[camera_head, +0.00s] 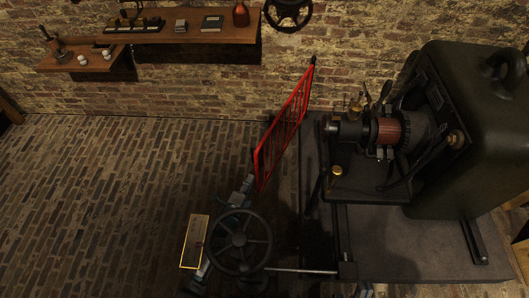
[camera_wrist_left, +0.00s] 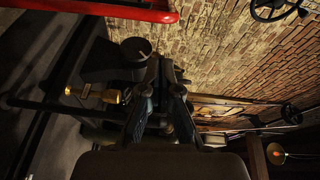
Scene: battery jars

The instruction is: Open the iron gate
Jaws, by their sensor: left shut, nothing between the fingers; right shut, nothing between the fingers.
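The iron gate (camera_head: 283,128) is a red barred panel. In the head view it runs slantwise from the back wall toward me, along the left side of the machine's base. My left gripper (camera_head: 250,181) is shut and empty, close to the gate's near end; I cannot tell whether it touches. In the left wrist view, the shut fingers (camera_wrist_left: 165,80) have nothing between them. A red rail of the gate (camera_wrist_left: 110,10) crosses the top left there, apart from the fingers.
A dark handwheel (camera_head: 240,242) and a brass-edged box (camera_head: 195,241) stand in front. A large machine (camera_head: 470,130) on a dark base (camera_head: 400,245) fills the right. Wall shelves (camera_head: 200,35) hold small items. The brick floor (camera_head: 100,190) on the left is clear.

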